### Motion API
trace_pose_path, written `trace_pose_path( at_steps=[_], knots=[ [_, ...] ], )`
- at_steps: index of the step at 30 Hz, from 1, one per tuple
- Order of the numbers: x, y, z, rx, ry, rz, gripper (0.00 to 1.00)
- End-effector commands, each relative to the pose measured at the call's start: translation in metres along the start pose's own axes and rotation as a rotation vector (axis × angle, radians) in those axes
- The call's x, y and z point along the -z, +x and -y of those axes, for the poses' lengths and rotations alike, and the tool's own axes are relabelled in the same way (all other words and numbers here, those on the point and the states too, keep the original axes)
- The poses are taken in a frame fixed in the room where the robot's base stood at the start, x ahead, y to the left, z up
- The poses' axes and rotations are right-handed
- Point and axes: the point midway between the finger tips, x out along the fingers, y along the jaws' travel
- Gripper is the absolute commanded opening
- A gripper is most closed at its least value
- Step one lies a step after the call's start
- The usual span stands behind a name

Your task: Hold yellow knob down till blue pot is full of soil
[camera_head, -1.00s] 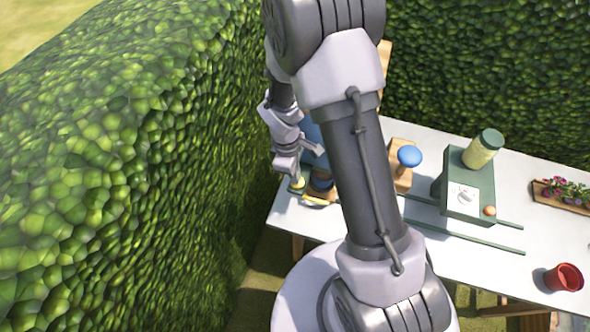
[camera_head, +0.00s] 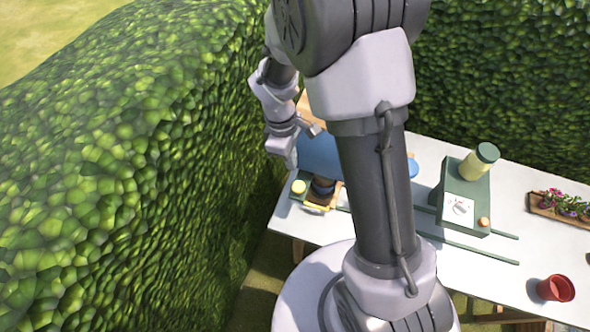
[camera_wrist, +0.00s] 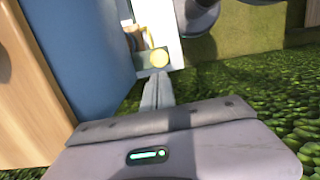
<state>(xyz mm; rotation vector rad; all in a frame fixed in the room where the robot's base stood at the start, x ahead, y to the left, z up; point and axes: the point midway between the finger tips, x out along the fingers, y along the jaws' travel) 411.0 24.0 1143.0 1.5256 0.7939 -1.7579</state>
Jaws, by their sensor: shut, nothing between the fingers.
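The yellow knob (camera_head: 298,187) sits on a green base at the left end of the white table, uncovered. It also shows in the wrist view (camera_wrist: 159,57), just beyond my fingertips. My gripper (camera_wrist: 158,88) is shut and empty, apart from the knob; in the head view it is above and slightly left of it. The large blue container (camera_head: 318,150) is behind the pot, partly hidden by my arm.
A green machine (camera_head: 462,200) with a jar on top stands mid-table beside rails. A red pot (camera_head: 556,288) and a flower planter (camera_head: 562,205) are at the right. Hedges (camera_head: 130,190) close off the left and back. My arm hides part of the table.

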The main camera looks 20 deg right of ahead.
Motion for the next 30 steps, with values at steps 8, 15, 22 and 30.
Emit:
trace_pose_path(
  at_steps=[8,15,22,30],
  knots=[
    [0.000,-0.027,0.000,-0.001,0.000,0.000,0.00],
    [0.000,-0.028,-0.001,-0.001,-0.001,-0.001,0.00],
    [0.000,-0.028,-0.001,-0.005,0.012,-0.007,0.00],
    [-0.035,-0.027,0.048,-0.057,0.661,-0.325,0.00]
  ],
)
